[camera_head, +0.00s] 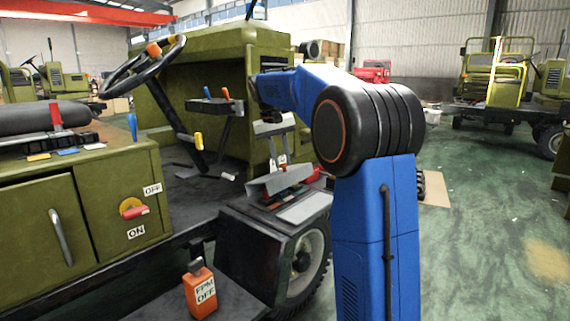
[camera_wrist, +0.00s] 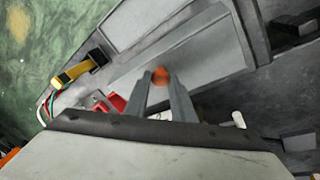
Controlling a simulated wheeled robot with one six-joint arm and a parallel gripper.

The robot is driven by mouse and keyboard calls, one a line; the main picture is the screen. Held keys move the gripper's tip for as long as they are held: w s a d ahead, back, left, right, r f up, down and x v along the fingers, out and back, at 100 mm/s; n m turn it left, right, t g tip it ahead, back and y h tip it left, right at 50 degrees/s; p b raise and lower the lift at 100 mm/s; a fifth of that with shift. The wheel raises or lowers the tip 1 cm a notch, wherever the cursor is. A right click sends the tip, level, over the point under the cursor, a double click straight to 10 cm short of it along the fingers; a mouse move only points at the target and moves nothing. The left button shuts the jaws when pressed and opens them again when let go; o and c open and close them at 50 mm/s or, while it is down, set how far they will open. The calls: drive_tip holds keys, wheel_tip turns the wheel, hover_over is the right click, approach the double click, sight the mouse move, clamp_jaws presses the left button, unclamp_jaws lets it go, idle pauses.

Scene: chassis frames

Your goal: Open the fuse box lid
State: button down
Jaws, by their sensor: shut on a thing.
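My gripper (camera_head: 279,164) points down over the fender top in the head view, its two fingers meeting a grey angled plate (camera_head: 272,183) that looks like the fuse box lid. The plate sits tilted, with small red and dark parts at its edge. In the wrist view the gripper (camera_wrist: 161,84) is shut at a small orange knob (camera_wrist: 160,75) in front of a broad grey panel (camera_wrist: 205,65), which seems to be the same lid. How the fingertips touch the knob is partly hidden.
A yellow-and-black part (camera_wrist: 75,72) with wires lies left of the panel in the wrist view. A steering wheel (camera_head: 145,65), a lever console (camera_head: 214,105) and a green cabinet (camera_head: 90,205) stand left in the head view. Green floor (camera_head: 485,220) is open at right.

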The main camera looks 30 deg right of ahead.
drive_tip(key=shift+w+a+r+g, duration=0.2)
drive_tip(key=shift+w+r+g, duration=0.05)
drive_tip(key=shift+w+g, duration=0.25)
drive_tip(key=c, duration=1.5)
unclamp_jaws()
drive_tip(key=shift+r, duration=0.1)
drive_tip(key=v, duration=1.7)
drive_tip(key=shift+a+r, duration=0.1)
drive_tip(key=shift+a, duration=0.1)
drive_tip(key=shift+s, duration=0.1)
